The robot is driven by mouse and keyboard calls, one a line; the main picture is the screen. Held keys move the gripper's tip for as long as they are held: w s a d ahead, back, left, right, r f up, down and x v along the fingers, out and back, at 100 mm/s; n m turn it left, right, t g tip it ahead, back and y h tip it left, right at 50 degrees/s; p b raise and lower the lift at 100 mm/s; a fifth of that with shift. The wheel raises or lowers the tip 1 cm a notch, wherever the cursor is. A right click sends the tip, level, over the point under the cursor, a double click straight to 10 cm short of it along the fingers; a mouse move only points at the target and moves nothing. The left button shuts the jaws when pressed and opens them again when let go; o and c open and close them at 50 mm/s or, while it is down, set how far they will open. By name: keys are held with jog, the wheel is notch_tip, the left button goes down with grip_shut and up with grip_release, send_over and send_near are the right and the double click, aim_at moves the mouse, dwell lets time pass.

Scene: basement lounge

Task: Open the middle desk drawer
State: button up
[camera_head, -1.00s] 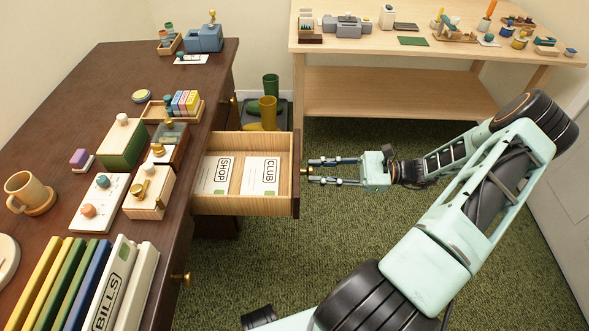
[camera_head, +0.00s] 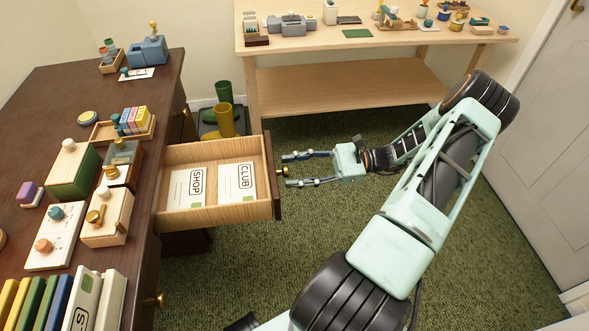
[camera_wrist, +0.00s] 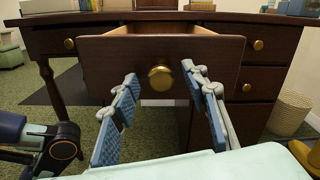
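The middle desk drawer (camera_head: 235,212) is pulled well out from the dark wood desk (camera_head: 80,95). Its front (camera_wrist: 110,68) fills the centre of the wrist view, with a round brass knob (camera_wrist: 161,78). Inside lie two cards, one marked SHOP (camera_head: 187,188) and one marked CLUB (camera_head: 237,182). My gripper (camera_head: 290,170) is at the drawer front, its two fingers spread. In the wrist view my gripper (camera_wrist: 158,76) has one finger on each side of the knob, with gaps between; it holds nothing.
Other drawers with brass knobs (camera_wrist: 258,45) flank the middle one and look shut. Boxes and files (camera_head: 85,300) stand on the desk. A light wood table (camera_head: 350,85) stands at the back, with boots (camera_head: 226,118) beside it. Green carpet (camera_head: 500,260) is clear around my arm.

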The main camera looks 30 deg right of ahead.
jog(key=v, duration=1.2)
